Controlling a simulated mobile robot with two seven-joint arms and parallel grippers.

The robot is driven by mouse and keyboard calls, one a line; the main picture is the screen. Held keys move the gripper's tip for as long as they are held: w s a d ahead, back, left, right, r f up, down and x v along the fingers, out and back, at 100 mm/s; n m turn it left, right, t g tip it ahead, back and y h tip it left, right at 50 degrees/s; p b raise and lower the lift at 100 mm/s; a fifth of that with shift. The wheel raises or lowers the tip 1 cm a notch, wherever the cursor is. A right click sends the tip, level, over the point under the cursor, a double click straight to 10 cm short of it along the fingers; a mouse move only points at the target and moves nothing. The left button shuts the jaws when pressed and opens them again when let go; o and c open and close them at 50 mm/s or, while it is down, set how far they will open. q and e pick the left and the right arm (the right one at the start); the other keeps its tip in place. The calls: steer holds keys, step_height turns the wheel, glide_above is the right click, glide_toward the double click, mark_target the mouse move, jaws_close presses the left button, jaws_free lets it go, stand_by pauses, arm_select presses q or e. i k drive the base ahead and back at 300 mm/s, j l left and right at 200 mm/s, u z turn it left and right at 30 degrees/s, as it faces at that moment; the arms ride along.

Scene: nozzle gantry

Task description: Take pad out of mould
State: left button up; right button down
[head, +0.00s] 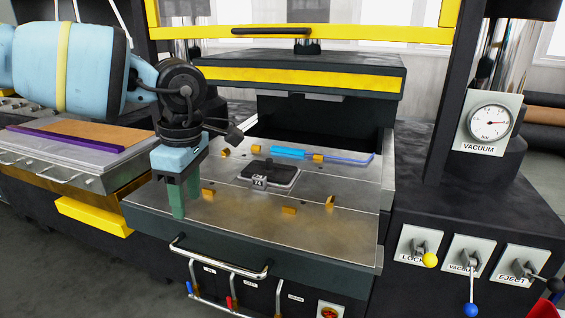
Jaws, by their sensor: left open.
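A dark, flat, rounded pad (272,172) lies near the middle of the metal mould plate (240,212). A small tag marked 74 (260,182) is at its front edge. I cannot tell how deep the pad sits in the plate. My left gripper (183,203) points down over the plate's left front part, left of the pad and apart from it. It is open, with green fingers and nothing seen between them. My right gripper is not in view.
Several orange blocks (289,210) stand on the plate around the pad. A blue-handled tool (290,153) lies behind it. The raised press head (300,78) hangs above the back. A front handle (220,262) and right-hand levers (471,308) stick out. A side table (62,168) stands left.

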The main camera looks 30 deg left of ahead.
mark_target(281, 174)
steer(key=i, duration=1.1)
